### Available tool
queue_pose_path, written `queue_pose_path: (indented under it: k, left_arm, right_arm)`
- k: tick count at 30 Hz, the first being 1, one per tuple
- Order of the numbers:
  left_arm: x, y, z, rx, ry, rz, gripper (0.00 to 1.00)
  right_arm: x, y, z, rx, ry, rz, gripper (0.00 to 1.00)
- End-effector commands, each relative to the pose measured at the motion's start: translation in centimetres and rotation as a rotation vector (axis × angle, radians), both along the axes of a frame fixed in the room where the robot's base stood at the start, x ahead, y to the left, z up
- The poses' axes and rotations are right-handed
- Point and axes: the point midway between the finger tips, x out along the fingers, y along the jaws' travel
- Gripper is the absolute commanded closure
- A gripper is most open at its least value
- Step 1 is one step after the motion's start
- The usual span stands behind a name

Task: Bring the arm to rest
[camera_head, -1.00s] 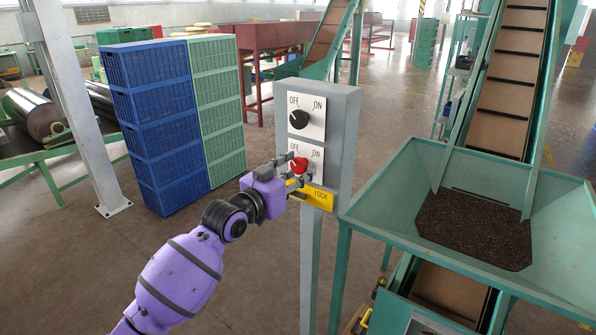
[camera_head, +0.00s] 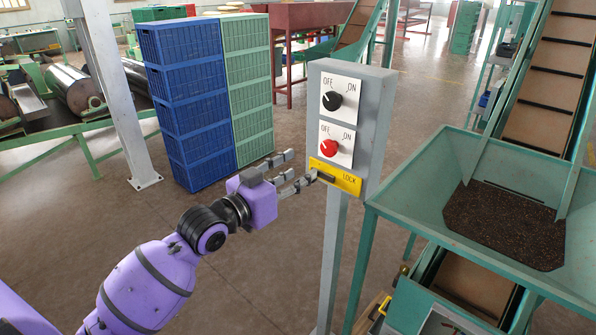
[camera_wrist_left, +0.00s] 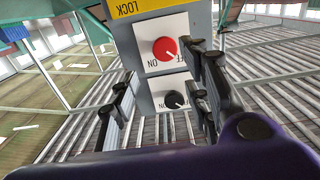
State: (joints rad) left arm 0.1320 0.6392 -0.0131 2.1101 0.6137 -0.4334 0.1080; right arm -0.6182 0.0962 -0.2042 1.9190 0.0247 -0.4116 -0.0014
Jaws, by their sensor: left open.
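My left gripper (camera_head: 294,171) is open and empty, just left of the grey control post (camera_head: 381,130). It also shows in the left wrist view (camera_wrist_left: 160,80), its fingers spread apart in front of the panel. The red knob (camera_head: 328,148) sits on the lower white plate and stands clear of the fingers. It also shows in the wrist view (camera_wrist_left: 165,48), its mark seeming to point to OFF. The black knob (camera_head: 333,101) is on the upper plate. The yellow LOCK plate (camera_head: 347,181) is below, with a dark piece at its left end. My right gripper is not in view.
Blue crates (camera_head: 190,105) and green crates (camera_head: 248,90) stand stacked behind the gripper. A green hopper (camera_head: 420,195) with dark material stands close right of the post. A white column (camera_head: 112,90) rises at the left.

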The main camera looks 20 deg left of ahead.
Motion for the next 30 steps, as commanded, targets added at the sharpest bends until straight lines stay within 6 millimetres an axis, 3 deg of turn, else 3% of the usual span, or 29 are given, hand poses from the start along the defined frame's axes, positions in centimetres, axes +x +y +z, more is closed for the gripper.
queue_pose_path:
  k: [8,11,14,18,20,24,27,30]
  left_arm:
    - [0.1,0.1,0.0,0.019,-0.008,0.005,0.57]
    - [0.5,0.7,-1.6,0.094,-0.015,0.041,0.57]
    - [-0.7,1.1,-7.6,0.141,0.052,0.088,0.57]
    - [-4.8,1.2,-17.5,0.190,0.187,0.144,0.57]
    - [-7.1,1.0,-21.5,0.206,0.249,0.163,0.57]
    - [-13.7,-0.1,-30.0,0.226,0.400,0.198,0.57]
    - [-19.1,-1.2,-35.1,0.228,0.510,0.220,0.57]
    - [-24.3,-2.5,-38.9,0.217,0.609,0.240,0.57]
  right_arm:
    - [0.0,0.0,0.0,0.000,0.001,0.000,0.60]
    - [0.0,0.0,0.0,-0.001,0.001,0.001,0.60]
    - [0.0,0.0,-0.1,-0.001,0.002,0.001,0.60]
    - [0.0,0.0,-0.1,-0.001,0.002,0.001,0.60]
    - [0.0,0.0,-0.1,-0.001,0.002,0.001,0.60]
    - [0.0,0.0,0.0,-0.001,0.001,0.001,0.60]
    - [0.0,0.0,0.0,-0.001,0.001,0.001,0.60]
    - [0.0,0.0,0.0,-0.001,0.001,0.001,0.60]
